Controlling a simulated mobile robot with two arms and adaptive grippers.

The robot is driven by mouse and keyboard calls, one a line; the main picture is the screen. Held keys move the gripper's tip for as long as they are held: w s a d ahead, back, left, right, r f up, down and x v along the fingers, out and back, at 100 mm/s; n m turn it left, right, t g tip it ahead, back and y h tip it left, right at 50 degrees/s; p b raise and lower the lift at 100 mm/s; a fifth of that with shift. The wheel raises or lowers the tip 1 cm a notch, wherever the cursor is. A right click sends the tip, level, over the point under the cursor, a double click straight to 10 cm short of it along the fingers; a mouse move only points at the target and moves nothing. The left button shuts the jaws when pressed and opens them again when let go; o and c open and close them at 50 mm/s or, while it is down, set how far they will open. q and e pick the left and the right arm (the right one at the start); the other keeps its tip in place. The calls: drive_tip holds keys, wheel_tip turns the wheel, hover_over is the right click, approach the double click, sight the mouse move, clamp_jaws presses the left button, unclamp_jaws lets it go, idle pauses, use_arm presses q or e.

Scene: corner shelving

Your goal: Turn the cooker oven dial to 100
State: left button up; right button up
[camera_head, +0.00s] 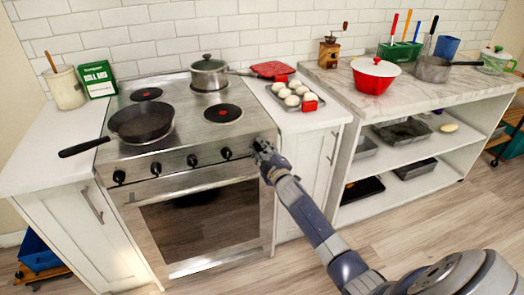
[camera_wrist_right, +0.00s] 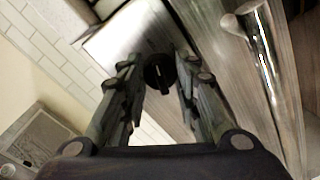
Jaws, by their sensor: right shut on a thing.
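The cooker (camera_head: 200,215) stands against the tiled wall, with a row of black dials along its steel front. Several dials show uncovered, the rightmost of them (camera_head: 226,153) left of my right gripper (camera_head: 260,147). That gripper is at the right end of the row and hides what it holds in the head view. In the right wrist view, a round black dial (camera_wrist_right: 158,74) sits between the fingertips of my right gripper (camera_wrist_right: 160,68), which is shut on it. I cannot read any dial markings. My left gripper is not in view.
The oven door handle (camera_head: 195,185) runs below the dials and shows close by in the right wrist view (camera_wrist_right: 262,50). A black frying pan (camera_head: 142,122) and a steel pot (camera_head: 209,75) stand on the hob. A tray of buns (camera_head: 280,103) is on the counter to the right.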

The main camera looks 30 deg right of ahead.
drive_tip(key=o, duration=1.1)
drive_tip(key=v, duration=1.2)
drive_tip(key=shift+f, duration=0.15)
